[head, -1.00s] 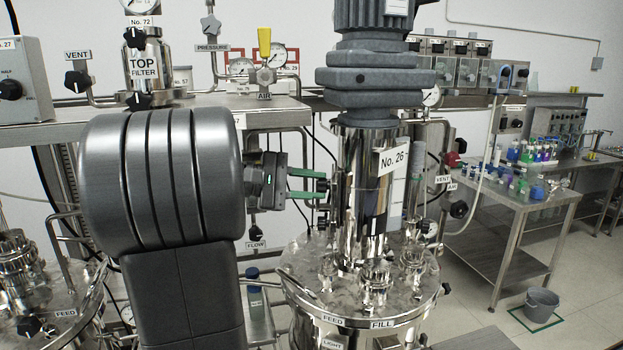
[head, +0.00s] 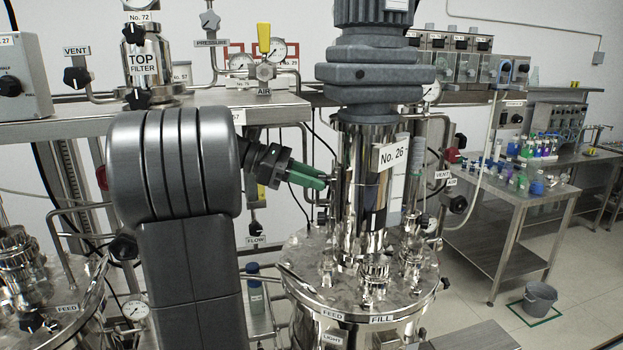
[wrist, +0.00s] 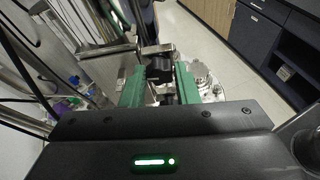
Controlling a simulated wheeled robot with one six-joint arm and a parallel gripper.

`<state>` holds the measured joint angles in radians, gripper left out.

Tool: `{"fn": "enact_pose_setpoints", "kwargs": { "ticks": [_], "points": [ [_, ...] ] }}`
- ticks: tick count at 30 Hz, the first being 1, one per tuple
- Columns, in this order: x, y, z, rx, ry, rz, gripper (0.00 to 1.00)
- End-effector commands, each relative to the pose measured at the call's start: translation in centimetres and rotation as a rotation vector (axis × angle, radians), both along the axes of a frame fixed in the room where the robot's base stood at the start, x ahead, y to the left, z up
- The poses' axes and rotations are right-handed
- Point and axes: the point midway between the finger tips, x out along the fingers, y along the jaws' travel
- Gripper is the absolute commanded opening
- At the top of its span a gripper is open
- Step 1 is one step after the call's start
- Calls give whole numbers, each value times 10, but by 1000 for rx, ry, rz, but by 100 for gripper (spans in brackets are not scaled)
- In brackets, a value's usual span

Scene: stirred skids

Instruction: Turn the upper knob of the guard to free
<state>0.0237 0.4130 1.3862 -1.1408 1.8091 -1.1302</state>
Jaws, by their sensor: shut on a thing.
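The guard is the polished steel column (head: 347,215) under the grey motor, beside the label No. 26 (head: 393,153). My gripper (head: 325,181) reaches in from the left with its green fingers at the guard's left side. In the wrist view, my gripper (wrist: 160,74) has a green finger on either side of a dark knob (wrist: 159,67), and it is shut on it. In the head view the fingers hide this upper knob. Its pointer and marks cannot be read.
The steel vessel lid (head: 310,270) with its ports and FEED and FILL labels lies below the guard. A steel shelf (head: 275,112) with pipes and gauges stands behind my arm. A black cable hangs behind my gripper. A bench with bottles (head: 500,190) is at the right.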

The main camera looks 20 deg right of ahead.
Motion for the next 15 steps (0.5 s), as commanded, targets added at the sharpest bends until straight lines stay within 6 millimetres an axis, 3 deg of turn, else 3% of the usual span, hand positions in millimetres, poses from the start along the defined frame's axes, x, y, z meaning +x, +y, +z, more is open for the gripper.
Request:
{"fn": "enact_pose_setpoints", "kwargs": {
  "ticks": [15],
  "points": [
    [2,-1,-2,118,272,0,5]
  ]
}}
